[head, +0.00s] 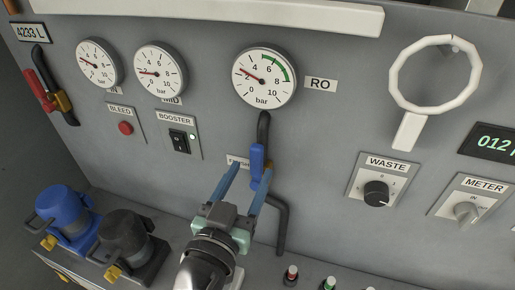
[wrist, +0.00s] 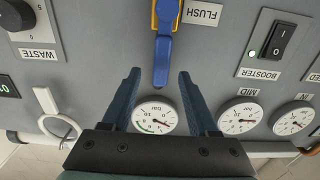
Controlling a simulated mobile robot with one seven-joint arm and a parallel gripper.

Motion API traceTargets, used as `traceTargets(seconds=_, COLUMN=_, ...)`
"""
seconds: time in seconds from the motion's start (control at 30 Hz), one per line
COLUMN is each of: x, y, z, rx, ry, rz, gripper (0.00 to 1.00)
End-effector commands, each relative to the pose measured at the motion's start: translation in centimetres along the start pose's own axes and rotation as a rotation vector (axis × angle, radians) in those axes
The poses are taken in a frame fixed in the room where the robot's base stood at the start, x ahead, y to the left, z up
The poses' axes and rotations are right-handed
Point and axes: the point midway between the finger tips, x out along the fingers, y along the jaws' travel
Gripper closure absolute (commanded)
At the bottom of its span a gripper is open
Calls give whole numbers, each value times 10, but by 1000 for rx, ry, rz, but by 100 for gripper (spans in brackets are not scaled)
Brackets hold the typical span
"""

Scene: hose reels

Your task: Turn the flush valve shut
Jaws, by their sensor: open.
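The flush valve has a blue lever handle (head: 257,158) and a brass body (head: 267,173) on a dark pipe on the grey panel. The lever points up, roughly along the pipe. In the wrist view the blue lever (wrist: 161,58) hangs from the brass body (wrist: 166,10), beside the FLUSH label (wrist: 203,12). My gripper (head: 253,168) is open, with one finger on each side of the lever in the picture. In the wrist view the lever's free end lies between the fingertips (wrist: 159,72). No contact shows; the depth gap is hard to tell. My gripper partly hides the FLUSH label in the head view.
The RO gauge (head: 264,78) sits above the valve. The BOOSTER switch (head: 179,141) is to the left, and the WASTE knob (head: 377,193) to the right. Blue (head: 64,213) and black (head: 124,238) pumps stand lower left. A white ring handle (head: 435,76) is upper right.

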Motion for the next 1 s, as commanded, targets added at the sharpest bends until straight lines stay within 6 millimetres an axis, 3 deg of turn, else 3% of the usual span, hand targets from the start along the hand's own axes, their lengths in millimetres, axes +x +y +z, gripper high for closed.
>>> traceTargets(seconds=0.1, x=23, y=1, z=-4, rx=0, ry=1, rz=3, gripper=40)
traceTargets(seconds=0.3, x=46, y=0, z=-2, rx=0, ry=1, rz=0, gripper=40)
traceTargets(seconds=0.7, x=53, y=0, z=0, rx=1, ry=1, rz=0, gripper=40)
traceTargets(seconds=0.77, x=53, y=0, z=0, rx=1, ry=1, rz=0, gripper=47)
traceTargets(seconds=1.0, x=53, y=0, z=0, rx=1, ry=1, rz=0, gripper=90)
